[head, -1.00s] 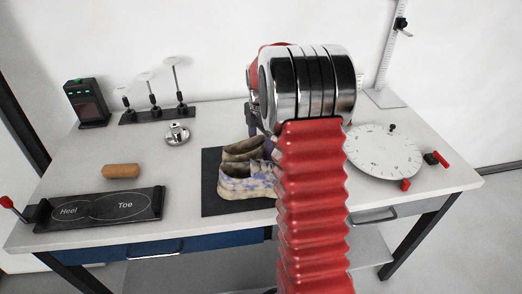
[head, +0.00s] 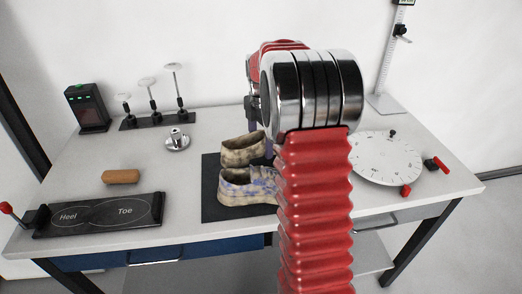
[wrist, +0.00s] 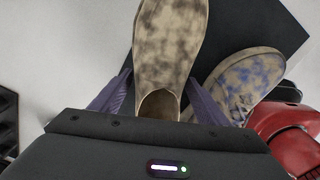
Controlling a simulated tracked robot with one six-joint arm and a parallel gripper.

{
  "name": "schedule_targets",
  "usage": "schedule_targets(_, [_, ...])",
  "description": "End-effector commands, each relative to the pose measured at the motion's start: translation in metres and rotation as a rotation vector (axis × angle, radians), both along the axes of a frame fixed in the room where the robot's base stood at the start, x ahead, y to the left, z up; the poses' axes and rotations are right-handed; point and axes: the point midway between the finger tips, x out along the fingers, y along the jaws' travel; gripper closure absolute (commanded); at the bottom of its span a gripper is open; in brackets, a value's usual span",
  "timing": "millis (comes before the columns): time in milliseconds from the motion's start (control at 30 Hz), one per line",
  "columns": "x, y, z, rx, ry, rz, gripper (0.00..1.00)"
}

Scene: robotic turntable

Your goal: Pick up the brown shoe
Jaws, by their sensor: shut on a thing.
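The brown shoe (wrist: 172,40), tan with dark brown blotches, lies between the two purple fingers of my gripper (wrist: 160,100) in the wrist view. The gripper is shut on it near the heel opening, and the toe points away. In the head view the brown shoe (head: 240,151) shows behind a second shoe, with its right end hidden by my arm. The second shoe (head: 240,188), tan with blue patches, stands on a dark mat (head: 212,208); it also shows in the wrist view (wrist: 243,82), right of the brown shoe. I cannot tell how high the brown shoe is above the mat.
A white round turntable (head: 385,158) sits at the right. A black Heel/Toe plate (head: 100,215) and a brown block (head: 121,177) are at the left. A small metal fitting (head: 177,140), a stand rack (head: 155,119) and a black box (head: 88,110) stand farther back.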

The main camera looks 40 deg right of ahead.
Motion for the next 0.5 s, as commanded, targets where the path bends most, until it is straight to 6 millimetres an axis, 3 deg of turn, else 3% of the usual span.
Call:
schedule_targets(200, [0.001,0.0,0.039,-0.002,-0.003,0.0,0.7])
schedule_targets(500, [0.0,0.0,0.056,-0.001,-0.001,0.001,0.7])
